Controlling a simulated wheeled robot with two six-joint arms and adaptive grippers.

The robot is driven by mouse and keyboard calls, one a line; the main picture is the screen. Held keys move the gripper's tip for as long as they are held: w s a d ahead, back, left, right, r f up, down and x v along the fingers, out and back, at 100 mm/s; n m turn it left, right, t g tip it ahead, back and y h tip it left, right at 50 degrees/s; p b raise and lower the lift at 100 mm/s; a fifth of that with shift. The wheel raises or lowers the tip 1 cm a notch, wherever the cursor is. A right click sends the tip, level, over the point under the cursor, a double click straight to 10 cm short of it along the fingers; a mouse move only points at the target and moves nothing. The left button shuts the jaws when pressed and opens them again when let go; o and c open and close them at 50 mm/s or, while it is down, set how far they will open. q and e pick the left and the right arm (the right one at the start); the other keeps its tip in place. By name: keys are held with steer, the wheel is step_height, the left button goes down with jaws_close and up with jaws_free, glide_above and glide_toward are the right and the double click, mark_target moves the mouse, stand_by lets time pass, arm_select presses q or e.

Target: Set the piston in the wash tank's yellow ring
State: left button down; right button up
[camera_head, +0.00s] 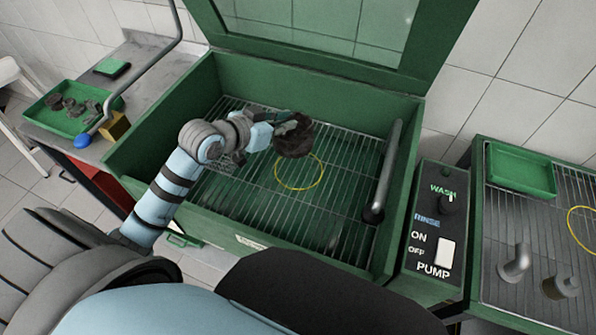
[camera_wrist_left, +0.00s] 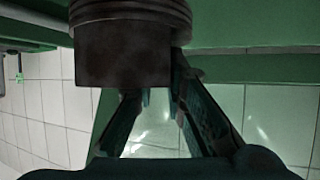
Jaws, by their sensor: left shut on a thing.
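My left gripper (camera_head: 287,128) reaches into the green wash tank (camera_head: 265,237) and is shut on a dark, dirty brown piston (camera_head: 294,142). The piston is held above the wire rack, near the back of the yellow ring (camera_head: 299,187). It covers part of the view just behind the ring. In the left wrist view the piston (camera_wrist_left: 125,50) fills the upper middle, with its grooved end at the top and the fingers (camera_wrist_left: 155,100) against its lower part. The ring lies empty on the rack. My right gripper is not in view.
The tank's lid (camera_head: 310,22) stands open at the back. A grey pipe (camera_head: 386,170) stands at the tank's right side. A control panel (camera_head: 436,232) is right of it, then another rack with a green tray (camera_head: 520,170). A parts tray (camera_head: 72,108) sits far left.

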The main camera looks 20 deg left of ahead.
arm_select(q)
steer(key=w+a+f+n+y+b, duration=0.1)
steer(key=w+f+n+y, duration=0.25)
steer(key=w, duration=0.35)
steer(key=shift+n+t+y, duration=0.3)
steer(key=shift+n+y, duration=0.05)
steer(key=shift+y, duration=0.1)
steer(key=f+b, duration=0.2)
steer(key=f, duration=0.4)
steer(key=f+b, duration=0.2)
steer(key=f, duration=0.3)
steer(key=f+b, duration=0.2)
steer(key=f, duration=0.4)
steer(key=shift+s+a+f, duration=0.15)
steer(key=shift+s+f, duration=0.15)
steer(key=shift+s, duration=0.1)
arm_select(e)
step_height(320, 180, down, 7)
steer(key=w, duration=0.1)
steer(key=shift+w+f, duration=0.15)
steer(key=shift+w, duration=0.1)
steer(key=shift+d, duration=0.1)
arm_select(q)
steer(key=c, duration=2)
jaws_free()
steer(key=o, duration=0.4)
steer(key=shift+c, duration=0.2)
steer(key=shift+r, duration=0.1)
